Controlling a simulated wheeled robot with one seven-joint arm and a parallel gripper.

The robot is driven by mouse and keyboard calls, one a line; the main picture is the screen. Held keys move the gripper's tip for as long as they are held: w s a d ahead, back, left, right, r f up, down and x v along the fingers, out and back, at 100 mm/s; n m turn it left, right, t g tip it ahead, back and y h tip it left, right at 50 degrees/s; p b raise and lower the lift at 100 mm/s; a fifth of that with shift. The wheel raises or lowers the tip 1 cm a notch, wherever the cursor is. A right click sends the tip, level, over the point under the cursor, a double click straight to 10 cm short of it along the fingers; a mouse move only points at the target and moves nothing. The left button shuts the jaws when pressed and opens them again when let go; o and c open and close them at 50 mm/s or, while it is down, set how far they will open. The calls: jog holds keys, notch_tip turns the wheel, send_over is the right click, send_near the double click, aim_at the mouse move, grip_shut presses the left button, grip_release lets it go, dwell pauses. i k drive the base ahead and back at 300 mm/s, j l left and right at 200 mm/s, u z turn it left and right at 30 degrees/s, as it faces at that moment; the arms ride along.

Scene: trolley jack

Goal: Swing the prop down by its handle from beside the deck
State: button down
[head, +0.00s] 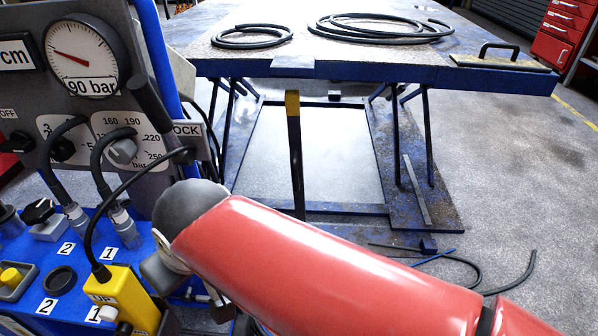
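The deck (330,72) is a raised blue-edged platform with a worn grey top, held up on thin blue legs above a blue base frame.
A control console (85,160) with a gauge, hoses and a yellow box (125,300) fills the left side. Coiled hoses (380,28) and a black handle (500,47) lie on the deck. A loose hose (510,285) lies on the floor. Floor at right is clear.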

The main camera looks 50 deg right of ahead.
aim_at(292, 97)
jog(key=z, duration=1.6)
jog(key=i+l, duration=0.2)
jog(key=l, duration=0.2)
jog(key=i+l+z, duration=0.1)
jog(key=l, duration=0.3)
jog(key=i+l, duration=0.3)
jog(key=l+z, duration=0.05)
jog(key=l, duration=0.05)
